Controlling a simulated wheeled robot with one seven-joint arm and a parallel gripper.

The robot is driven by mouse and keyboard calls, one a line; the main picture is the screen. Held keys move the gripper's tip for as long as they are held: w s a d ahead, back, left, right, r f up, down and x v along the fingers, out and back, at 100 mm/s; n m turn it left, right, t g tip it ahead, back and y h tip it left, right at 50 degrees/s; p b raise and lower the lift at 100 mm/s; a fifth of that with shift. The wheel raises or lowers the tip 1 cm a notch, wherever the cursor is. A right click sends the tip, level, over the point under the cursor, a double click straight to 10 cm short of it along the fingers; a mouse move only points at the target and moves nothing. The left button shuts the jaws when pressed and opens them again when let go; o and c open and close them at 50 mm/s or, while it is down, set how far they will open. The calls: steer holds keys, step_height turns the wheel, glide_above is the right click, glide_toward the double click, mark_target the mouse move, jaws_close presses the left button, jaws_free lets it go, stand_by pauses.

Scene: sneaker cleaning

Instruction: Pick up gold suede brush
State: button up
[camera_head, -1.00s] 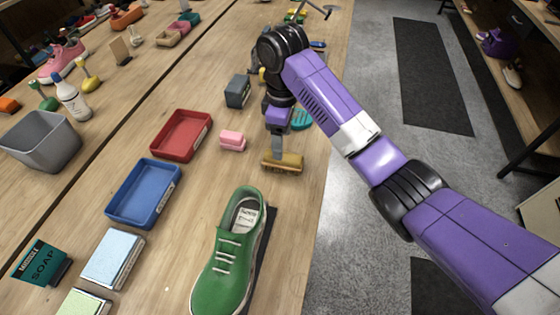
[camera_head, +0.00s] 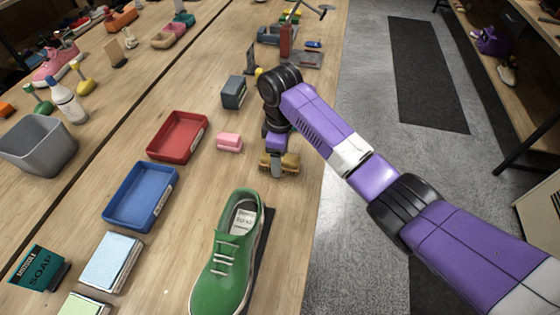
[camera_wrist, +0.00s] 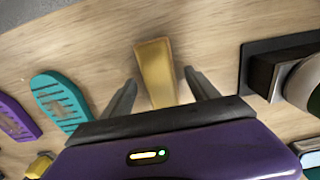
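The gold suede brush (camera_head: 291,162) lies on the wooden table near its right edge, beyond the green sneaker (camera_head: 228,262). My gripper (camera_head: 278,163) is down at the brush in the head view and hides part of it. In the wrist view the gold brush (camera_wrist: 155,70) lies lengthwise between my two dark fingers (camera_wrist: 161,82). The fingers are spread, with a gap on each side of the brush. The brush's near end is hidden behind my gripper's body.
A pink block (camera_head: 229,142) lies left of the brush. Red (camera_head: 165,157) and blue (camera_head: 118,222) trays are further left, and a dark grey block (camera_head: 233,92) stands behind. A teal brush-like item (camera_wrist: 60,100) shows in the wrist view. The aisle floor (camera_head: 362,240) is right of the table.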

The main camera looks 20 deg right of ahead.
steer(key=c, duration=1.4)
steer(key=shift+r, duration=0.2)
step_height(320, 180, up, 20)
steer(key=p, duration=0.4)
steer(key=shift+f+p, duration=0.15)
steer(key=shift+p, duration=0.2)
